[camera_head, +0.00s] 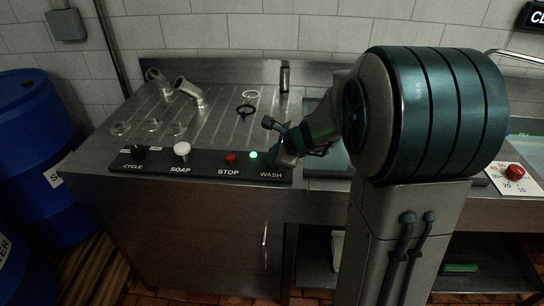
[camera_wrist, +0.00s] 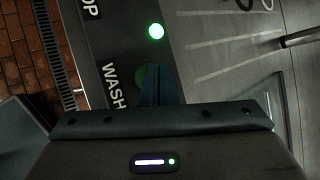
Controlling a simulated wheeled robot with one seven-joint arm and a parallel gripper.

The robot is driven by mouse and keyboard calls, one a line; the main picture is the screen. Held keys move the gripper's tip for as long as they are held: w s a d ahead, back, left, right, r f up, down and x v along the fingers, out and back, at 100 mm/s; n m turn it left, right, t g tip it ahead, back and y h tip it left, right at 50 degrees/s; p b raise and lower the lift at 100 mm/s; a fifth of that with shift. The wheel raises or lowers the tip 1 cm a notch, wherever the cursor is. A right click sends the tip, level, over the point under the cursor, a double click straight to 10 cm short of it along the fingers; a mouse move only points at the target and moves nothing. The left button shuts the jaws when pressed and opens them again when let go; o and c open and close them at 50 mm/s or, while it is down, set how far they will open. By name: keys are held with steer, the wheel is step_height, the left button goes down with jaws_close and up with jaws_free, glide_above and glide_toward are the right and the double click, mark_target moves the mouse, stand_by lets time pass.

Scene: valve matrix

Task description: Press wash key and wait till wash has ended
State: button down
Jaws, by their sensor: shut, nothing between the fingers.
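A black control strip (camera_head: 205,168) runs along the front edge of the steel counter, labelled CYCLE, SOAP, STOP and WASH. My gripper (camera_head: 277,160) is at its right end, over the WASH label, and hides the wash key in the head view. In the wrist view the shut fingers (camera_wrist: 160,82) point at the dark green wash key (camera_wrist: 141,76) beside the WASH lettering and cover part of it. I cannot tell whether they touch it. A small green lamp (camera_head: 253,155) left of the gripper is lit; it also glows in the wrist view (camera_wrist: 156,31).
The red STOP key (camera_head: 230,158) and white SOAP knob (camera_head: 182,149) are to the left on the strip. Pipe elbows (camera_head: 190,92) and rings (camera_head: 245,109) lie on the counter behind. A red knob on a dial plate (camera_head: 514,171) is at far right. Blue barrels (camera_head: 38,130) stand left.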

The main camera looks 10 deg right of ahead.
steer(key=shift+r, duration=0.4)
step_height(320, 180, up, 5)
steer(key=p, duration=0.5)
steer(key=shift+r, duration=0.1)
stand_by(0.3)
